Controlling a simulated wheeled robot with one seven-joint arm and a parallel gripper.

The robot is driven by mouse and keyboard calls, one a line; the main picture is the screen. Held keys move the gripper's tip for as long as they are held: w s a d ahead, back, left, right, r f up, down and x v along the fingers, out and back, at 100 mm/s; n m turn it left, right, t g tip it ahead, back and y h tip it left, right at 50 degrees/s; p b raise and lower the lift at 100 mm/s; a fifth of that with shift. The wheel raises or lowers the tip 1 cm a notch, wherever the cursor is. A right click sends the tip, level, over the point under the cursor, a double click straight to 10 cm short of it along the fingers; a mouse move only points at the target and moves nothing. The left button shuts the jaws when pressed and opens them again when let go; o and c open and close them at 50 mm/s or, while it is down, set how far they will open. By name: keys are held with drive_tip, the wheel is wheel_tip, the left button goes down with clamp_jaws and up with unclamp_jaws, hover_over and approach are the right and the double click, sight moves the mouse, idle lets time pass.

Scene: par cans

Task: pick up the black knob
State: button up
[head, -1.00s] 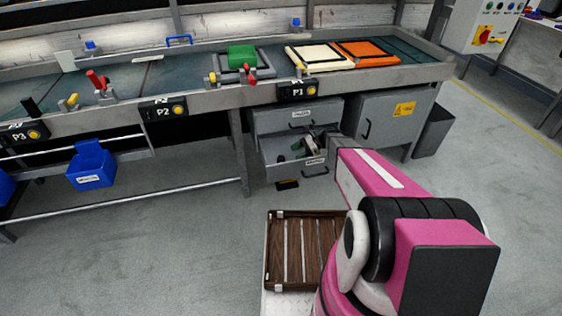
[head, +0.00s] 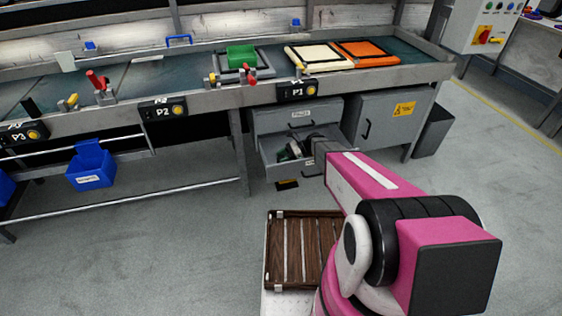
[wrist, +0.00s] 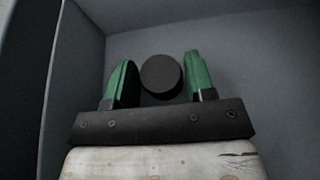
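The black knob (wrist: 161,77) is a dark round piece in the wrist view, lying between the two green fingers of my gripper (wrist: 161,68). Thin gaps seem to show on both sides of it, so the fingers look open around it. Whether either finger touches it is hard to tell. In the head view my gripper (head: 293,151) is down inside the open drawer (head: 268,158) of the grey cabinet under the bench. I cannot make out the knob in that view.
Grey drawer walls (wrist: 225,55) rise close around the fingers. A grey cabinet with a yellow label (head: 403,109) stands right of the drawer. A slatted wooden tray (head: 289,270) is in front.

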drive_tip(key=c, duration=0.4)
drive_tip(key=shift+r, duration=0.1)
drive_tip(key=shift+c, duration=0.2)
